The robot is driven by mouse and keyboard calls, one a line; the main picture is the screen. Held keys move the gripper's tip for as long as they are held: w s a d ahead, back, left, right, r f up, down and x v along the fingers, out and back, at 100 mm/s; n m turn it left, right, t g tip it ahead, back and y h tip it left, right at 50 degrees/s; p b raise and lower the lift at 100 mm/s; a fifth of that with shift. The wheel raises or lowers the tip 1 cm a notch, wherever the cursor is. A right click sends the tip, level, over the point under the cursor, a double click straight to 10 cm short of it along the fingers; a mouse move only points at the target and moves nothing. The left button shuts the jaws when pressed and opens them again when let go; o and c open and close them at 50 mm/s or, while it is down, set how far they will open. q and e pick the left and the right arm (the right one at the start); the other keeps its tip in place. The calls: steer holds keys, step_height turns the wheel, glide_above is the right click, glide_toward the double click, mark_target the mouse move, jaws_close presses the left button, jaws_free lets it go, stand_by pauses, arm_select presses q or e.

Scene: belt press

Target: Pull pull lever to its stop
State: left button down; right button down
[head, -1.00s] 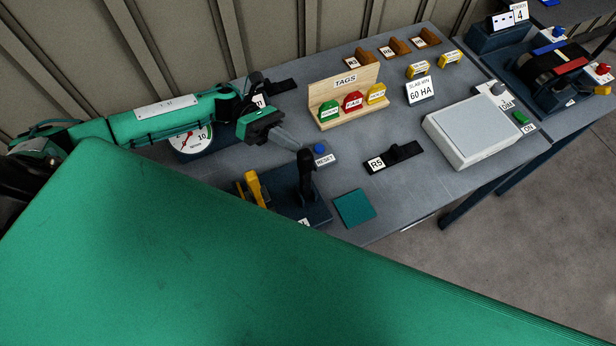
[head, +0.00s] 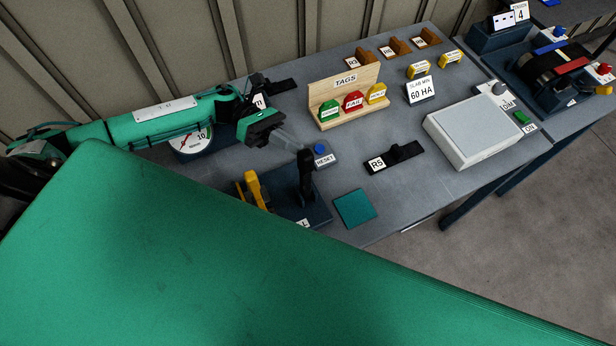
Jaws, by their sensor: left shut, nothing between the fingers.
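A black upright lever (head: 306,178) stands on a dark blue base (head: 318,213) at the front of the grey bench; I take it to be the pull lever. Its label is mostly hidden by a large green part of my own body. A yellow handle (head: 256,190) stands to its left. My left gripper (head: 296,146) is shut and empty. Its fingers point down and right, with their tips close to the lever's top; I cannot tell whether they touch it. My right gripper is not in view.
A blue RESET button (head: 320,149) sits just behind the lever. A round dial gauge (head: 192,138) is partly behind my left arm. A teal pad (head: 354,208), the R5 block (head: 395,157) and a wooden TAGS rack (head: 346,95) stand nearby.

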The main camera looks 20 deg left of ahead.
mark_target(301, 169)
arm_select(q)
steer(key=shift+s+d, duration=0.7)
steer(key=shift+d, duration=0.05)
steer(key=shift+s+d, duration=0.1)
steer(key=shift+s+d+f, duration=0.1)
steer(key=shift+s+d, duration=0.5)
steer(key=shift+d, duration=0.1)
steer(key=shift+s+d, duration=0.1)
steer(key=shift+s+d+f+b, duration=0.25)
steer(key=shift+s+d+b, duration=0.1)
steer(key=shift+s+d, duration=0.35)
steer(key=shift+s+d+f+b, duration=0.35)
steer(key=shift+s+d, duration=0.25)
steer(key=shift+d, duration=0.15)
